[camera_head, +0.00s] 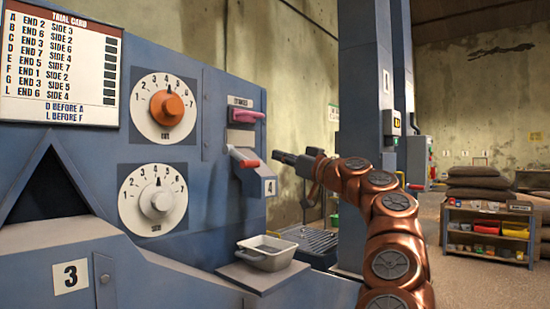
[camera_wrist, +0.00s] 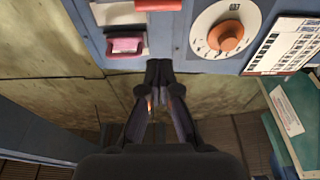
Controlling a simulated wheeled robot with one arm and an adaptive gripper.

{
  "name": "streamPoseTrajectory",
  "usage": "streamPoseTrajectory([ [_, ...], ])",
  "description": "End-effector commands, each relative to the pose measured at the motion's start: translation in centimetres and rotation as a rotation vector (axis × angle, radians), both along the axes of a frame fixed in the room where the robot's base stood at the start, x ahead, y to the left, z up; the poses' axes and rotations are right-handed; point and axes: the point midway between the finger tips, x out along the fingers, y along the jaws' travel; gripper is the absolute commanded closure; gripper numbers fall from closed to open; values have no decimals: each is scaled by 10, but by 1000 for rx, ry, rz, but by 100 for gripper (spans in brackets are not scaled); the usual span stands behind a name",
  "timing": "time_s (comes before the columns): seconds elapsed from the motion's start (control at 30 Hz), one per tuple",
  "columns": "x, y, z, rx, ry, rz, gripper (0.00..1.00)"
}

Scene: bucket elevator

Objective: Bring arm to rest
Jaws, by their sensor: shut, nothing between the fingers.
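My copper-coloured arm (camera_head: 382,205) reaches up from the lower right in the head view, bent at the top and pointing left. My gripper (camera_head: 282,157) is dark, shut and empty. It points toward the blue panel (camera_head: 209,210), close to the red-tipped white lever (camera_head: 241,157); I cannot tell the exact gap. The pink handle (camera_head: 248,116) sits above the lever, and a pink handle also shows in the wrist view (camera_wrist: 125,45).
The panel carries an orange dial (camera_head: 167,108), a grey dial (camera_head: 156,202) and a trial card (camera_head: 62,62). A white tray (camera_head: 267,252) stands on a ledge below. A blue post (camera_head: 362,100) rises behind my arm. Sacks (camera_head: 480,183) and a shelf (camera_head: 487,233) stand at right.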

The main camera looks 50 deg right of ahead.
Motion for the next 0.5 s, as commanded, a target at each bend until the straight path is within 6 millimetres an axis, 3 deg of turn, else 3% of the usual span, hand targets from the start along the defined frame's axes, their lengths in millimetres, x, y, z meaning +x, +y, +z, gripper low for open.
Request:
streamPoseTrajectory([
  [0.1, -13, 0, -2, -2, -7, -2, 100],
  [0.5, -34, 1, -10, -1, -4, -1, 100],
])
